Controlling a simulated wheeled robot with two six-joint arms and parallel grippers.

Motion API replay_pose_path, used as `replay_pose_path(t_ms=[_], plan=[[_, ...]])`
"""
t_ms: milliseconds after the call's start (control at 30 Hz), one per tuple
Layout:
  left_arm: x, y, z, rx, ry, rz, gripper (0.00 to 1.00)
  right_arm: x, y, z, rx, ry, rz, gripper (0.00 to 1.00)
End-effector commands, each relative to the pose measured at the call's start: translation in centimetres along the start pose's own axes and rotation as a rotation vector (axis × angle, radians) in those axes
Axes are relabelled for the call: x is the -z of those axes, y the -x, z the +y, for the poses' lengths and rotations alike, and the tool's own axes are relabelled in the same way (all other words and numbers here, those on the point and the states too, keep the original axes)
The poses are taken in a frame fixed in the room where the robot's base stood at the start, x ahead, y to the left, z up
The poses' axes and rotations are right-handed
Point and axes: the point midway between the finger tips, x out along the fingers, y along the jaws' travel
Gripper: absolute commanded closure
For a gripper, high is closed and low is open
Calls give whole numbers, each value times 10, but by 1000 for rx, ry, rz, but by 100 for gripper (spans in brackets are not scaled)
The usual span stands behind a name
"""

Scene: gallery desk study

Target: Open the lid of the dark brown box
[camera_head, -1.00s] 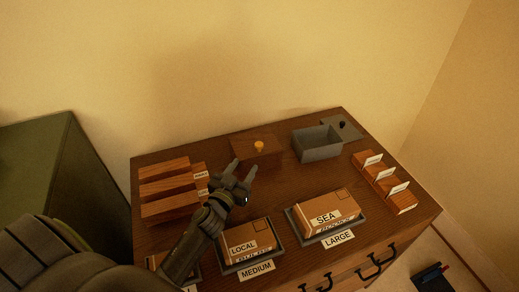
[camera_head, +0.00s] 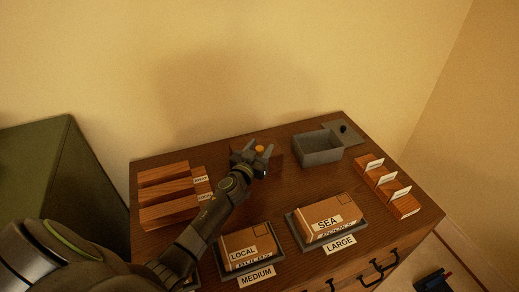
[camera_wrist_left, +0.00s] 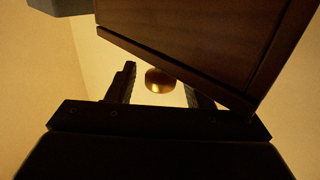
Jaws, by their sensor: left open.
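The dark brown box (camera_head: 273,159) stands at the back middle of the dresser top. It shows large in the left wrist view (camera_wrist_left: 195,35), and its lid looks shut. Its round brass knob (camera_head: 259,149) sits on top. In the left wrist view the knob (camera_wrist_left: 160,80) lies between the two fingers, with a gap on each side. My left gripper (camera_head: 259,156) is open at the box, around or just short of the knob, and hides part of the box in the head view. My right gripper is not in view.
An open grey box (camera_head: 318,148) stands right of the brown box, with its lid (camera_head: 343,133) beside it. Wooden racks stand at left (camera_head: 170,193) and right (camera_head: 387,186). Trays hold cartons marked LOCAL (camera_head: 240,250) and SEA (camera_head: 327,215) in front.

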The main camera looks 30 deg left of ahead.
Motion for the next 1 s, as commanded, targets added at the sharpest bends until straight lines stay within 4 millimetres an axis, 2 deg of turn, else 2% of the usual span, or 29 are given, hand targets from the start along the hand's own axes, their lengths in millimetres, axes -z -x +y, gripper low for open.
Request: replay_pose_path(t_ms=[233, 600, 867, 1000], plan=[[0, 0, 0, 0, -1, -1, 53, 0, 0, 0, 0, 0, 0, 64], [0, 0, 0, 0, -1, -1, 100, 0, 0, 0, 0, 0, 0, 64], [1, -2, 0, 0, 2, -4, 100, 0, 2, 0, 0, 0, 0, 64], [4, -9, 0, 0, 12, -15, 100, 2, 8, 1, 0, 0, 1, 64]])
